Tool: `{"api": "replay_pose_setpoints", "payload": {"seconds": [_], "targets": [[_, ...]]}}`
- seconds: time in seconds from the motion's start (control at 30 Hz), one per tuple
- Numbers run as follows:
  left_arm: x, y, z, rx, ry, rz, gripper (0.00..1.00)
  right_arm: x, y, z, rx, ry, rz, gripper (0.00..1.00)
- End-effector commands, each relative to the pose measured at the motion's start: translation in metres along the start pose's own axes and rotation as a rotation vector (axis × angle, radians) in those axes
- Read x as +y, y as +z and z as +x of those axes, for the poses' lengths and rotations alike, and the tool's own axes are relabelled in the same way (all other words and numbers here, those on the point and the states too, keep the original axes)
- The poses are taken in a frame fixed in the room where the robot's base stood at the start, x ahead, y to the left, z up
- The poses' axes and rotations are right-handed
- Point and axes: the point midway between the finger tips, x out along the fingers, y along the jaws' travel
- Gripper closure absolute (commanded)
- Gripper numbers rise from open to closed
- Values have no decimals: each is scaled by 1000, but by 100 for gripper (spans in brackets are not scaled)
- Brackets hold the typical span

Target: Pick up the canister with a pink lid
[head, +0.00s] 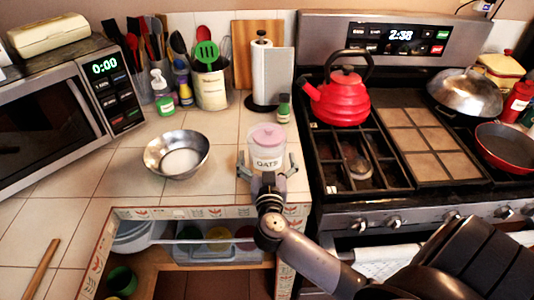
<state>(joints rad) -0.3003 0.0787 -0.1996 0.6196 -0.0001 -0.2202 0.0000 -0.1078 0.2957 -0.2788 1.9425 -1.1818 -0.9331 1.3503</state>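The gripper is open, with one finger at each side of the canister. Whether the fingers touch it is hard to tell. The canister's lower part is hidden behind the gripper. My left gripper is not in view.
A metal bowl (177,154) stands left of the canister. Behind are a paper towel roll (266,72), a small green bottle (284,108) and a utensil holder (211,88). A red kettle (340,97) sits on the stove (400,190). An open compartment below holds containers (218,240).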

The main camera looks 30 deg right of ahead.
Motion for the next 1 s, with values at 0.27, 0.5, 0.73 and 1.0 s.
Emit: {"api": "replay_pose_setpoints", "payload": {"seconds": [0.27,0.5,0.73,1.0], "targets": [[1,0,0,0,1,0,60,0,1,1,0,0,0,4],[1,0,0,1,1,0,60,0,0,0,0,0,0,20],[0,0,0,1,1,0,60,0,0,0,0,0,0,35],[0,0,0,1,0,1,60,0,0,0,0,0,0,53]]}}
